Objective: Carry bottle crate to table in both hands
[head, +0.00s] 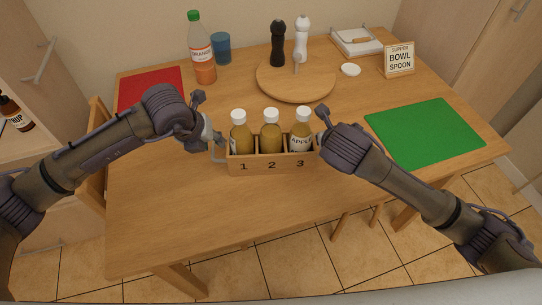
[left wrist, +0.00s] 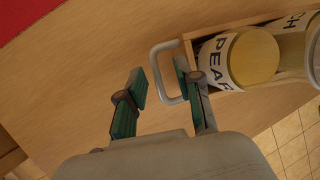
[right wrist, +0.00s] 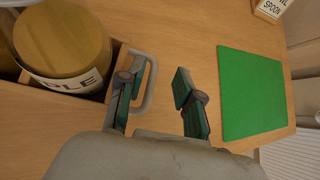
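The wooden bottle crate (head: 270,168), marked 1, 2, 3, stands upright on the wooden table (head: 170,215). It holds three white-capped bottles; the one in compartment 3 (head: 301,138) reads APPLE. A pale loop handle sticks out at each end. My left gripper (left wrist: 160,86) is open, with the left handle (left wrist: 155,62) between its spread fingers. My right gripper (right wrist: 155,86) is open, with the right handle (right wrist: 150,88) between its fingers. Neither gripper is closed on a handle. In the head view my right fingertips are mostly hidden.
Behind the crate are a round board (head: 296,90) with two mills, an orange bottle (head: 202,66) and a blue cup (head: 221,50). A red mat (head: 150,88) lies back left, a green mat (head: 425,133) right. The table front is clear.

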